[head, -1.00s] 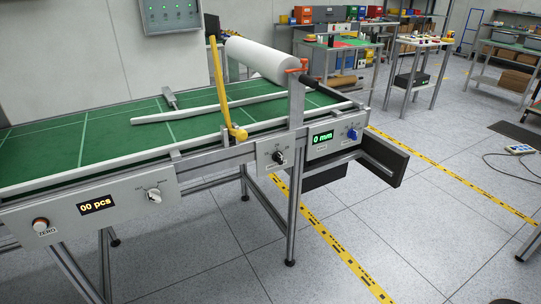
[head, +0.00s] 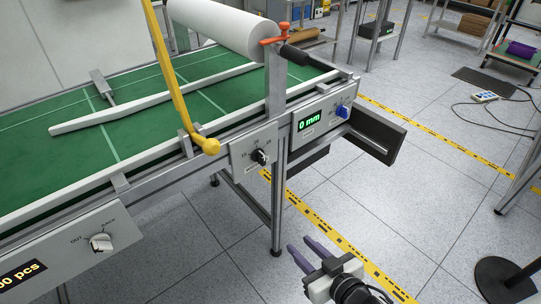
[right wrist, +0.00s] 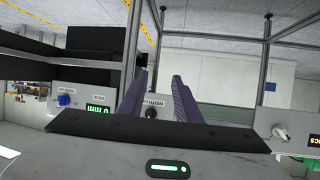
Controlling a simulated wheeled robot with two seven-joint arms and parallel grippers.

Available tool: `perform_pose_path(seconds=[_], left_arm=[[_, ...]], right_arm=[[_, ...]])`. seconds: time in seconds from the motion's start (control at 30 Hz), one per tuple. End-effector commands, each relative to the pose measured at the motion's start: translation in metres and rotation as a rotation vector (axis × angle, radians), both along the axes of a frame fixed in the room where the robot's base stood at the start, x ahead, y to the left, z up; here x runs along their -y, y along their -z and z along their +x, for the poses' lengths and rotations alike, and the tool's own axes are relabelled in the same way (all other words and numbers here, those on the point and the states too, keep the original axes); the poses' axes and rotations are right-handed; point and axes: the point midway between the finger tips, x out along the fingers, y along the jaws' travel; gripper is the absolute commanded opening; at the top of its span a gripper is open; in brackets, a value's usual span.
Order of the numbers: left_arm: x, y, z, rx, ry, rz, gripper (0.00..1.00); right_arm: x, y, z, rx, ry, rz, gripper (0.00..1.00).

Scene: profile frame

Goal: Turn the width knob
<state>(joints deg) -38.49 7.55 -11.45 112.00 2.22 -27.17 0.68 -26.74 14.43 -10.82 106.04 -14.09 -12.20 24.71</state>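A black knob (head: 260,157) sits on a small grey panel on the conveyor's front rail. A blue knob (head: 343,111) sits on the panel to its right, beside a green display (head: 310,120) reading 0 mm. My right gripper (head: 298,243) is open and empty, low in front of the conveyor and apart from both knobs. In the right wrist view the black knob (right wrist: 151,114) shows between the purple fingers (right wrist: 158,76), and the blue knob (right wrist: 64,100) is to the left. My left gripper is out of view.
A white dial (head: 101,242) sits on the panel at the left. A yellow arm (head: 179,90) and a white roll (head: 225,28) with an orange clamp (head: 276,39) stand above the green belt (head: 145,130). A conveyor leg (head: 278,205) stands below.

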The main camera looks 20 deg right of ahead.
Motion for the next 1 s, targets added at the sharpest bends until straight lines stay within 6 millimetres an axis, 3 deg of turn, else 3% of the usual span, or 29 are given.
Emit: perform_pose_path(seconds=[0.03,0.1,0.2,0.3,0.47,0.8,1.0], left_arm=[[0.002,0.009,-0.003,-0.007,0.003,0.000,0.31],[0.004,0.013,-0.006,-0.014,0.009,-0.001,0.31],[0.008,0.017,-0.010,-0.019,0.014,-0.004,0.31],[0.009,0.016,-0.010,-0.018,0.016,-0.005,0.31],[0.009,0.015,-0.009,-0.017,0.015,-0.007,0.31],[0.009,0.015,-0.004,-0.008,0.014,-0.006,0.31],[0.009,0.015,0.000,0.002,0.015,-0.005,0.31]], right_arm=[[0.009,-0.020,0.034,0.107,-0.016,0.003,0.30],[0.015,-0.052,0.068,0.228,-0.051,0.026,0.30],[0.018,-0.087,0.099,0.344,-0.114,0.057,0.30],[0.019,-0.108,0.114,0.398,-0.163,0.076,0.30],[0.015,-0.118,0.130,0.420,-0.186,0.090,0.30],[-0.005,-0.118,0.186,0.418,-0.183,0.091,0.30],[-0.014,-0.117,0.209,0.417,-0.183,0.090,0.30]])
